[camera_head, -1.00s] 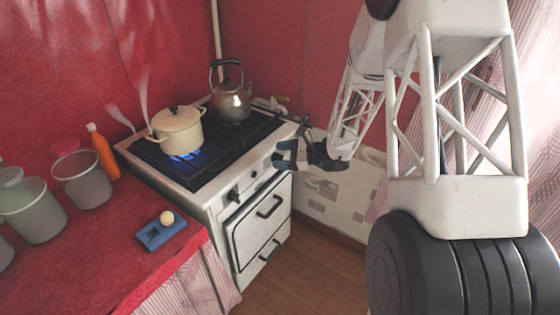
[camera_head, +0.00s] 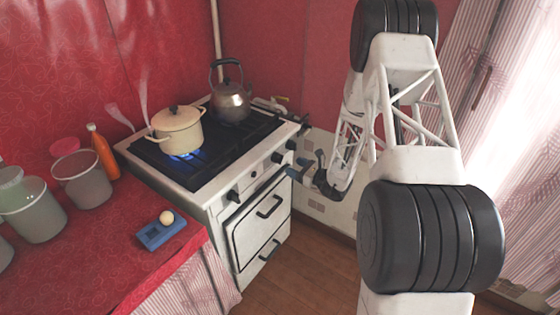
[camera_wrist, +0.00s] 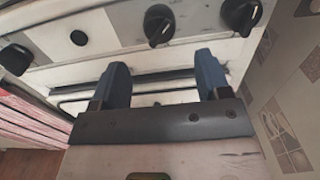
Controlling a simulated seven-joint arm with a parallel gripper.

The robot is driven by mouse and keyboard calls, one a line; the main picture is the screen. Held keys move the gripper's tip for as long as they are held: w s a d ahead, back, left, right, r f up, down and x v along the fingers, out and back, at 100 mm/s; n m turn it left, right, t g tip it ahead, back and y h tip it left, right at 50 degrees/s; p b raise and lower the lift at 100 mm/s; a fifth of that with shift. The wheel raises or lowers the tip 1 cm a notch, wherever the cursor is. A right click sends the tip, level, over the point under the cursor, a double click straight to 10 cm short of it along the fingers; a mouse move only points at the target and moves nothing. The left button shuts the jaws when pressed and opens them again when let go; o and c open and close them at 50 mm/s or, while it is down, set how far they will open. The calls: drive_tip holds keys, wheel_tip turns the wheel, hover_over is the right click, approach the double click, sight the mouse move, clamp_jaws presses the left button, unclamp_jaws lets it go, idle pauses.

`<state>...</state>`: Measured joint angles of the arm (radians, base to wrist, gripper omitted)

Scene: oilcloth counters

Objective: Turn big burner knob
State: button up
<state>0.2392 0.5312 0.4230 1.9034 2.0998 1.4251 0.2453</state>
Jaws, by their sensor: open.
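The white stove's front panel carries black knobs. In the wrist view a left knob (camera_wrist: 15,58), a middle knob (camera_wrist: 159,25) and a right knob (camera_wrist: 241,15) show; the right one is cut by the top edge. In the head view the left knob (camera_head: 233,195), middle knob (camera_head: 277,157) and right knob (camera_head: 291,144) also show. I cannot tell which is the big burner's. My gripper (camera_wrist: 162,70) is open and empty, its blue fingers below and apart from the middle knob. In the head view my gripper (camera_head: 298,170) is right of the stove front.
A cream pot (camera_head: 178,132) stands over a lit blue flame. A kettle (camera_head: 231,101) stands on the back of the stove. The oven door (camera_head: 262,221) has black handles. A small round button (camera_wrist: 79,38) sits between the left and middle knobs. Wooden floor is clear in front.

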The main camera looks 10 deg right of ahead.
sight(280, 160)
drive_tip(key=shift+x, duration=3.9)
drive_tip(key=c, duration=0.9)
drive_tip(key=shift+n, duration=0.3)
drive_tip(key=n, duration=0.3)
drive_tip(key=shift+n, duration=0.4)
drive_tip(key=n, duration=0.4)
drive_tip(key=shift+n, duration=0.3)
